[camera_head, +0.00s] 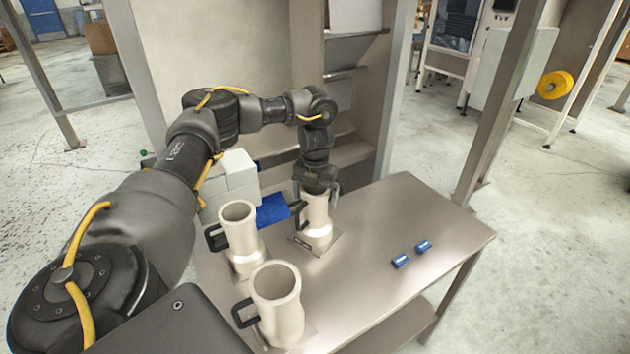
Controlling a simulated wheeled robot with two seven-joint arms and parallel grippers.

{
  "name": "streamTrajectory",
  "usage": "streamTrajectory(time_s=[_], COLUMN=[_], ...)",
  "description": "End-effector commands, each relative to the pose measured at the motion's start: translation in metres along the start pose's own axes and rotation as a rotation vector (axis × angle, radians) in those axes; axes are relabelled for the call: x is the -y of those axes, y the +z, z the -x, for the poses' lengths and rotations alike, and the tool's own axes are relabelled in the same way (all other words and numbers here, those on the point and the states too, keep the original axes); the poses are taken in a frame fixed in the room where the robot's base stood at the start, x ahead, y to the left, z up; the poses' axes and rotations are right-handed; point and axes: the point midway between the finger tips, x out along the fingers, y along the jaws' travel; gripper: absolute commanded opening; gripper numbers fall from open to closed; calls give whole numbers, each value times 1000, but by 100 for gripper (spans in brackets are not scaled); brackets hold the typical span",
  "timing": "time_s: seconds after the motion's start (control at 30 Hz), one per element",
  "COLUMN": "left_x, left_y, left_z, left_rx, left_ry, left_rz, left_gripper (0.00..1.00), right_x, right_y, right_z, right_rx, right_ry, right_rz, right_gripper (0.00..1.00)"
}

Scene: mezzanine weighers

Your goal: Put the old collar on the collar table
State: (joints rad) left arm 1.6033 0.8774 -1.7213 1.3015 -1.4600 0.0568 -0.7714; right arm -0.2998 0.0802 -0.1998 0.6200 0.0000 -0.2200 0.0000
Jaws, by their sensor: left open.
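Three beige, jug-shaped collars with dark side handles stand upright on a metal table (440,222). One is the far collar (316,228), one the left collar (240,233), and one the near collar (277,305). I cannot tell which is the old one. My left gripper (317,190) points down at the top of the far collar, its open fingers on either side of the rim. Whether they touch it I cannot tell. The far collar stands on a small plate with a dark label. My right gripper is not in view.
Two small blue blocks (400,261) (423,246) lie on the table's right part, which is otherwise clear. A blue item (272,209) and white boxes (233,178) are behind the left collar. Metal posts and a grey cabinet stand close behind the table.

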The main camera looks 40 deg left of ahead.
Motion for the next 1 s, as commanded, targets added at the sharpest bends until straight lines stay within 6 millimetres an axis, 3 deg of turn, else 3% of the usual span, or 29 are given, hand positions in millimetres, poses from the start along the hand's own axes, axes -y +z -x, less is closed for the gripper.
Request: streamTrajectory(time_s=[0.5, 0.7, 1.0], left_x=[0, 0, 0], left_y=[1, 0, 0], left_z=[94, 111, 113], left_rx=[5, 3, 1], left_ry=[-1, 0, -1], left_rz=[0, -1, 0], left_gripper=[92, 92, 92], right_x=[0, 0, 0], right_y=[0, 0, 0], right_z=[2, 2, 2], right_rx=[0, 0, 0], right_ry=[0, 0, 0], right_rz=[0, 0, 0], right_gripper=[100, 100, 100])
